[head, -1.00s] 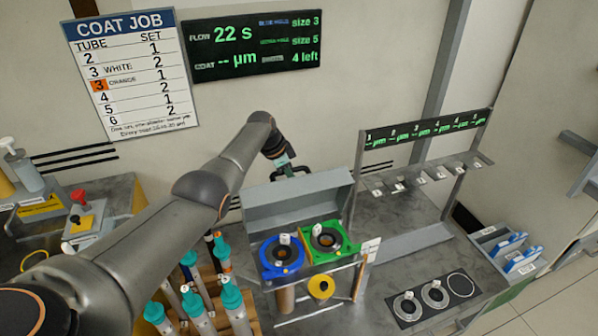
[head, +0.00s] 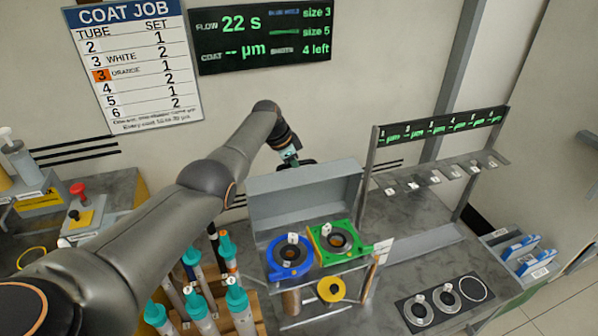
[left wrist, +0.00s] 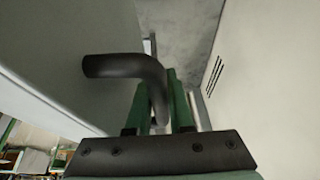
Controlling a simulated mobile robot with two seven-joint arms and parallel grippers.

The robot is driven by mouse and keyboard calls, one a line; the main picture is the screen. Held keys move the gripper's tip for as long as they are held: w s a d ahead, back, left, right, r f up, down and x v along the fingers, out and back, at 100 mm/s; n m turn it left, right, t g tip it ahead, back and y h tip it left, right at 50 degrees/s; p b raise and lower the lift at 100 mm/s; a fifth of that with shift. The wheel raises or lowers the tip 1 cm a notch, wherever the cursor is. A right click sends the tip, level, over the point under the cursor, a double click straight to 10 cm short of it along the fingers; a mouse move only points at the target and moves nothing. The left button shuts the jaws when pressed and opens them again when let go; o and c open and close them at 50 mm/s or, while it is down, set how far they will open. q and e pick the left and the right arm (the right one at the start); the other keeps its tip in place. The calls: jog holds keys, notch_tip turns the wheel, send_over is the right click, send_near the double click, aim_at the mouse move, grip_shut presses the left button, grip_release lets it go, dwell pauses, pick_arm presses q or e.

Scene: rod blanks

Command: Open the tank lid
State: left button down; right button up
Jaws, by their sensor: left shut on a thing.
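The tank lid (head: 305,205) is a grey panel standing raised at the back of the tank in the head view. The open tank top shows a blue ring mould (head: 275,267) and a green ring mould (head: 352,249). My left gripper (head: 291,158) is behind the lid's upper edge. In the left wrist view, the gripper (left wrist: 160,105) is shut on the lid's black bent handle (left wrist: 115,66), beside the lid's pale outer face (left wrist: 60,75). The head view mostly hides the grip. My right gripper is not in view.
Teal-capped tubes (head: 237,298) stand in a wooden rack beneath my left arm. A metal hanger stand (head: 455,170) is right of the lid. A black tray with rings (head: 443,303) lies at front right. The wall is close behind the gripper.

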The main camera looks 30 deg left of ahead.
pick_arm(q)
jog(key=c, duration=1.1)
grip_release()
jog(key=shift+f, duration=0.15)
jog(key=shift+p+v, duration=0.65)
jog(key=shift+v, duration=0.15)
jog(key=p+v, duration=0.1)
jog(key=v, duration=0.2)
jog(key=shift+a+r+p, duration=0.1)
jog(key=shift+r+p, duration=0.15)
jog(key=shift+p, duration=0.05)
jog(key=v, duration=0.7)
jog(key=shift+s+r, duration=0.15)
jog(key=shift+r, duration=0.1)
